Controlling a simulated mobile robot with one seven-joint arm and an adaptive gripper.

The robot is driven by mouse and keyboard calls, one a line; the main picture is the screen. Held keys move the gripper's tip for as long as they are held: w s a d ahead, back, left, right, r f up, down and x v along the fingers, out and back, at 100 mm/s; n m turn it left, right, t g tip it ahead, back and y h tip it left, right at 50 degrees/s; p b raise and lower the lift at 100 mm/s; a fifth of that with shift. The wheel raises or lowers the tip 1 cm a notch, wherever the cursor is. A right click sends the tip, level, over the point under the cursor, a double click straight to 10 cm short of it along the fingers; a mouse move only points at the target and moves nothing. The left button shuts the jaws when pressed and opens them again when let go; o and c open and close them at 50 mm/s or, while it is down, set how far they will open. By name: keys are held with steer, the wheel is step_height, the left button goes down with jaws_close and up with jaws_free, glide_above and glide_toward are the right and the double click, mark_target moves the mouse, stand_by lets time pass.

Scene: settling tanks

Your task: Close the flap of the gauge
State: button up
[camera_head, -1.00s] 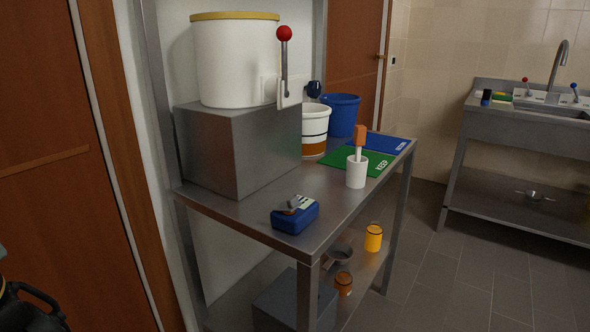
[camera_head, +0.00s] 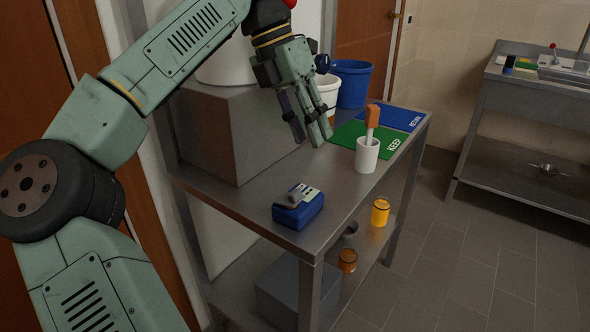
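The likely gauge is a small blue box (camera_head: 298,213) near the front edge of the steel table (camera_head: 235,205). A small grey-brown flap (camera_head: 297,193) stands up at an angle on its top, beside a pale label area. My gripper (camera_head: 312,138) hangs above the table, behind and above the blue box, fingers pointing down. Its fingers are apart with nothing between them, and it does not touch the box. My arm hides much of the white tank and its red-knobbed lever.
A white cup (camera_head: 367,155) with an orange-handled tool stands right of my gripper. Behind it lie a green KEEP mat (camera_head: 345,134) and a blue RETURN mat (camera_head: 400,117). A large grey block (camera_head: 215,130) stands left. A blue bucket (camera_head: 352,85) stands at the back.

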mark_target(297, 190)
steer(key=a+n+y, duration=0.1)
steer(key=a+y, duration=0.1)
steer(key=a, duration=0.2)
steer(key=shift+g, duration=0.3)
steer(key=x, duration=1)
steer(key=shift+f, duration=0.35)
jaws_close()
